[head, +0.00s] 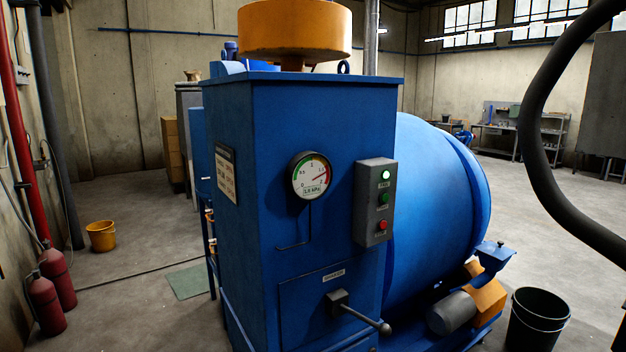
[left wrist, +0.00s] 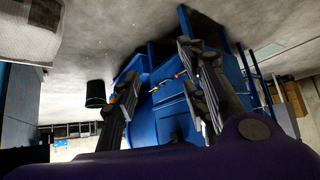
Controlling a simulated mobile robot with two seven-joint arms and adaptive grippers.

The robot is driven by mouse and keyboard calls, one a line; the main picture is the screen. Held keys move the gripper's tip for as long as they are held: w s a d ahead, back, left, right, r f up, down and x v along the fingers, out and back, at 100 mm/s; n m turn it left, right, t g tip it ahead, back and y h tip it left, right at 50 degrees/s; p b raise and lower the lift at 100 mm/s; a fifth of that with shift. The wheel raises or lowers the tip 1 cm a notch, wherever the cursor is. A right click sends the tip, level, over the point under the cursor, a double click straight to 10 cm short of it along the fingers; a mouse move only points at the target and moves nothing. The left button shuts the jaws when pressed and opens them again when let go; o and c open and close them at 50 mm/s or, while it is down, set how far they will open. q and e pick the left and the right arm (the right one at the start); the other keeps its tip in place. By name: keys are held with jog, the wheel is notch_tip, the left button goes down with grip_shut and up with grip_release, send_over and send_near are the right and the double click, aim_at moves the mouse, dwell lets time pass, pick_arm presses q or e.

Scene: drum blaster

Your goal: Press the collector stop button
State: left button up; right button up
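A grey control box (head: 374,202) is mounted on the front of the blue collector cabinet (head: 270,130), right of the gauge. It has a lit pale lamp (head: 385,175) at the top, a green button (head: 383,198) in the middle and a red button (head: 382,225) at the bottom. The labels are too small to read surely. My left gripper (left wrist: 160,70) shows only in the left wrist view, with its two fingers wide apart and nothing between them. That view looks upside down, with the blue machine beyond the fingers. My right gripper is in neither view.
A round gauge (head: 311,177) has its needle towards red. A lever (head: 358,314) sticks out low on the cabinet front. A blue drum (head: 440,200) and a black bucket (head: 537,322) stand to the right. Red extinguishers (head: 47,302) and a yellow bucket (head: 101,236) are left.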

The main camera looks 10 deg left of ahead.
pick_arm(q)
jog(key=c, duration=1)
jog(key=shift+d, duration=0.15)
grip_shut()
jog(key=shift+s, duration=0.1)
jog(key=shift+a, duration=0.2)
